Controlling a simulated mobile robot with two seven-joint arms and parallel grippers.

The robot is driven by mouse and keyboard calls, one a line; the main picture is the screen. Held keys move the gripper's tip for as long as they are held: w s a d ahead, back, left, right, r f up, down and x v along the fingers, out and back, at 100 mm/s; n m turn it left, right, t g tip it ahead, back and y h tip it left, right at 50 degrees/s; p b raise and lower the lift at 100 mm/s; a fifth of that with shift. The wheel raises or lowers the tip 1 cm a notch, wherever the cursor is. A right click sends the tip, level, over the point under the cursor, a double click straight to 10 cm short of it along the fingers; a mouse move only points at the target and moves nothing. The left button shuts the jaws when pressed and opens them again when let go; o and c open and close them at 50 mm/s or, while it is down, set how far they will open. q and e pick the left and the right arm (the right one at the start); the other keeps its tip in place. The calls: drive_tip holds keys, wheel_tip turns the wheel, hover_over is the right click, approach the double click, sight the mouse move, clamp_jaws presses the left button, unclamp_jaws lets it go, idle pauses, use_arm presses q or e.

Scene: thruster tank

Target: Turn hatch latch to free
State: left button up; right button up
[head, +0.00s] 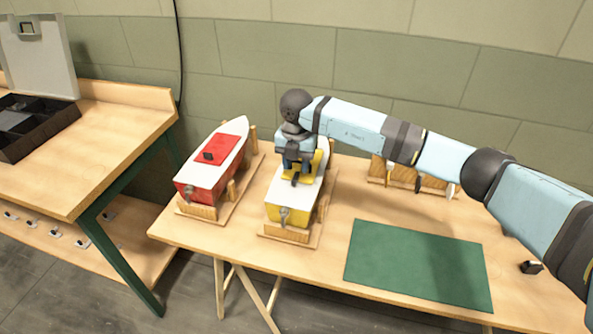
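A white-decked boat with a yellow hull (282,212) sits in a wooden cradle near the middle of the table. My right gripper (296,179) is over its deck, pointing down at a yellow hatch part (317,162). A small dark piece shows at the fingertips; I cannot tell whether it is the latch or a finger, or whether the gripper is touching. The gripper hides most of this hatch. To the left, a boat with a red hull (196,190) sits in its own cradle. Its red hatch (214,151) carries a dark latch (209,156). My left gripper is not in view.
A green mat (418,264) lies bare on the wooden table (328,248). A wooden rack (377,172) with tools stands at the back, partly behind my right arm. A small black object (531,267) lies at the right. Another bench (95,165) with a black tray (32,140) stands left.

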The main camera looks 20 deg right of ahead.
sight(296, 173)
drive_tip(key=shift+f, duration=1.6)
clamp_jaws()
